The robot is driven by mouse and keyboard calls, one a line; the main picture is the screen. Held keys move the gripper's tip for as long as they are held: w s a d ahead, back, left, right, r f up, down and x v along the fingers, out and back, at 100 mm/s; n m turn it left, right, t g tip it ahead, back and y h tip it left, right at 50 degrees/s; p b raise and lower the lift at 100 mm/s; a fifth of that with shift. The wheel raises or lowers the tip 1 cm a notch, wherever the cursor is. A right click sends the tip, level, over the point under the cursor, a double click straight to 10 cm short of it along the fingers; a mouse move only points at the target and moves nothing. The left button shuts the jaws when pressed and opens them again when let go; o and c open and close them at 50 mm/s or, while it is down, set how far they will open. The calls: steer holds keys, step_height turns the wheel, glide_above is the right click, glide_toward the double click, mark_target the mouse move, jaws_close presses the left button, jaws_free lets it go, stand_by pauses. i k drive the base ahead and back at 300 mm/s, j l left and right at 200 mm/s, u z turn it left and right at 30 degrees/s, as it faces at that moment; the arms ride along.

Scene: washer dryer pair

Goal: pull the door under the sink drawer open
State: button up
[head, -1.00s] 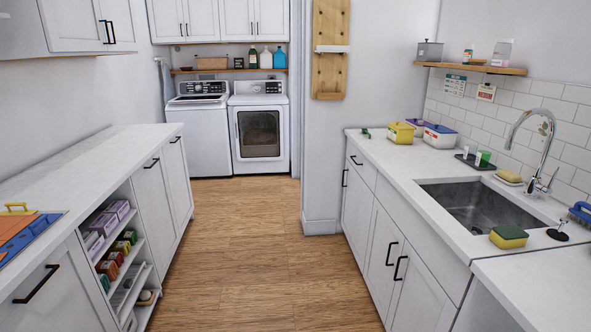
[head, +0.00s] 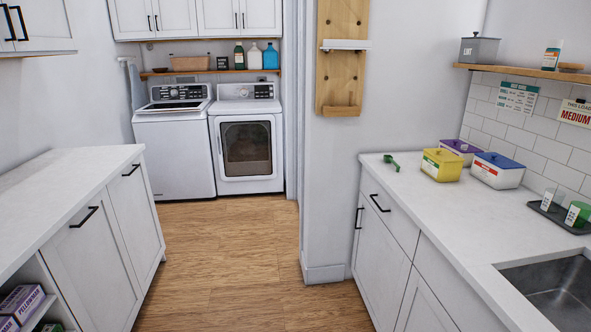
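The right counter's cabinets hold a white drawer front (head: 392,212) with a black bar handle (head: 380,203). Below it is a white door (head: 380,262), closed, with a vertical black handle (head: 358,218) near its left edge. The steel sink (head: 555,290) is set in the counter at the lower right, cut off by the frame. A plain white panel (head: 455,280) lies below the sink's side of the counter, with part of another door (head: 425,308) under it. My gripper is not in view.
Wood floor (head: 240,250) is clear between the left counter (head: 60,190) and the right counter (head: 440,215). A wall end (head: 325,272) juts out beside the door. A washer (head: 172,150) and dryer (head: 246,150) stand at the back. Boxes and a green scoop (head: 391,162) sit on the right counter.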

mark_target(380, 268)
steer(key=i, duration=0.9)
steer(key=i+u, duration=0.1)
steer(key=i, duration=0.8)
steer(key=i+l, duration=0.15)
steer(key=i, duration=0.75)
steer(key=i+l+u, duration=0.1)
steer(key=i, duration=0.8)
